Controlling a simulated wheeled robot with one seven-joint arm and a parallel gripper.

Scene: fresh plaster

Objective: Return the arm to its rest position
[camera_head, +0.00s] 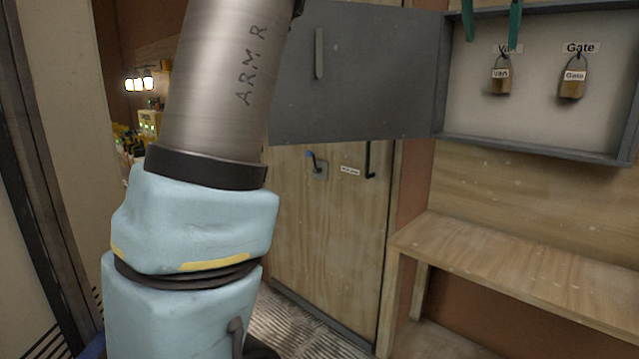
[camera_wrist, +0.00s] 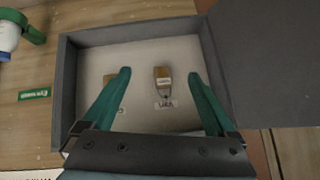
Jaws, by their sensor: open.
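My arm (camera_head: 215,80), marked "ARM R", rises through the left half of the head view. My gripper (camera_head: 491,22) shows there only as two green fingers at the top edge, in front of the open wall cabinet (camera_head: 540,148). In the wrist view my gripper (camera_wrist: 159,73) has its green fingers spread wide with nothing held. The padlock tagged "Van" (camera_head: 501,82) hangs inside the cabinet. It shows between the fingers in the wrist view (camera_wrist: 163,74), apart from both. The padlock tagged "Gate" (camera_head: 572,86) hangs to its right in the head view.
The grey cabinet door (camera_head: 375,75) stands open to the left. A wooden bench (camera_head: 500,262) juts out below the cabinet. A wooden door (camera_head: 330,225) with a handle stands behind my arm. In the wrist view a green sign (camera_wrist: 34,94) is beside the cabinet.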

